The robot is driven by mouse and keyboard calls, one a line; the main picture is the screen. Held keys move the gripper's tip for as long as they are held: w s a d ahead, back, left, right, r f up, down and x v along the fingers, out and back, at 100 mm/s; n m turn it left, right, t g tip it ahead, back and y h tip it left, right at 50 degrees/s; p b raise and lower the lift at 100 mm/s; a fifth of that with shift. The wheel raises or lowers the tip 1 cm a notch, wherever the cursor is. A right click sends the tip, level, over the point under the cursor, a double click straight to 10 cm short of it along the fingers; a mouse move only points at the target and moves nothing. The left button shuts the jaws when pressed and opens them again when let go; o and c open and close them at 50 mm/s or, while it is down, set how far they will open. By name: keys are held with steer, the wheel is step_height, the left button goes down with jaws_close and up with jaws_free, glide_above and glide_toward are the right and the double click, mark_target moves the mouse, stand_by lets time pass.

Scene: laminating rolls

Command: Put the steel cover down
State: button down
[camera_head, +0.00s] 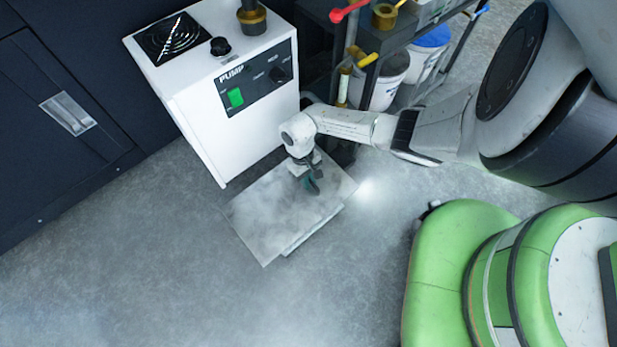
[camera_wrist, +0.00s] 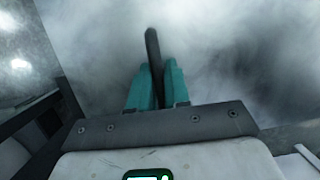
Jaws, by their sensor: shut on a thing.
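The steel cover (camera_head: 262,218) is a flat grey plate low over the floor, in front of the white pump cabinet. A paler edge shows under its near right side; I cannot tell whether the cover touches what lies below. My gripper (camera_head: 312,186) is over the cover's right part, pointing down. In the wrist view, the teal fingers of my gripper (camera_wrist: 157,80) are shut on the cover's dark bar handle (camera_wrist: 152,42). The grey, hazy cover surface (camera_wrist: 225,50) fills most of that view behind the fingers.
The white pump cabinet (camera_head: 205,120) stands right behind the cover. Dark cabinets (camera_head: 50,130) are at the left. A shelf with white buckets (camera_head: 388,85) and valves stands at the back right. Open grey floor (camera_head: 150,270) lies to the left and front.

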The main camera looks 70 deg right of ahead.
steer(key=shift+f, duration=0.35)
steer(key=c, duration=1)
jaws_free()
steer(key=shift+r, duration=0.1)
